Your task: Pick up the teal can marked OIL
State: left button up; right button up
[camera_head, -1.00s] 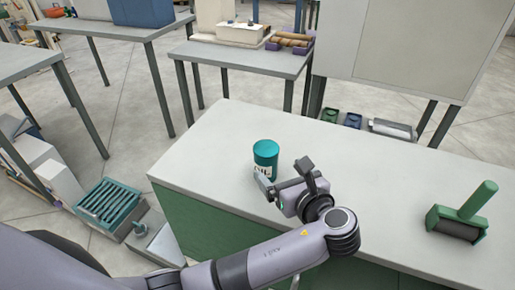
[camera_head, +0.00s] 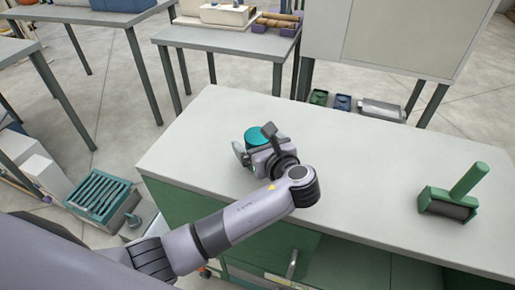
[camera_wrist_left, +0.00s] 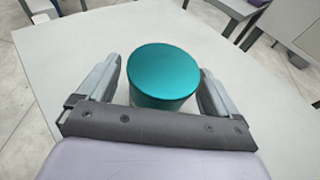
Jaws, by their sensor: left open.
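The teal can (camera_head: 259,134) stands upright on the grey-topped bench, partly hidden behind my left gripper in the head view. Its teal lid also shows in the left wrist view (camera_wrist_left: 164,76); the OIL label is hidden in both views now. My left gripper (camera_head: 251,148) is open at the can. In the left wrist view its two fingers (camera_wrist_left: 158,88) are on either side of the can, with a small gap visible at each side. My right gripper is not in view.
A green-handled roller (camera_head: 455,196) lies at the right of the bench top (camera_head: 365,165). The bench around the can is otherwise clear. A second table (camera_head: 222,42) stands behind. A teal slatted crate (camera_head: 103,199) is on the floor at left.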

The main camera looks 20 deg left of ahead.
pick_arm(q)
jog(key=c, duration=1.2)
jog(key=shift+r, duration=0.1)
